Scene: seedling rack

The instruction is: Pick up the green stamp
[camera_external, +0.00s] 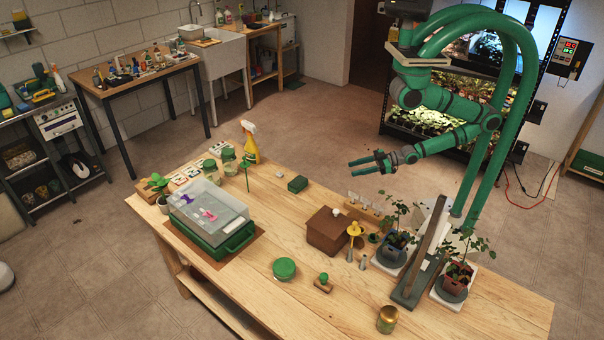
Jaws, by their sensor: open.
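The green stamp (323,280) appears to be the small piece with a green knob and a wooden base, standing on the front middle of the wooden table. My gripper (352,168) is open and empty, with its two green fingers pointing left. It is in the air above the far side of the table, well above and behind the stamp. Nothing hides the stamp.
A green-lidded round container (284,269) is just left of the stamp. A brown box (327,231), a yellow-topped item (354,229) and potted plants (396,247) stand behind and right. A gold tin (387,319) is at front right. A covered green tray (228,243) is left.

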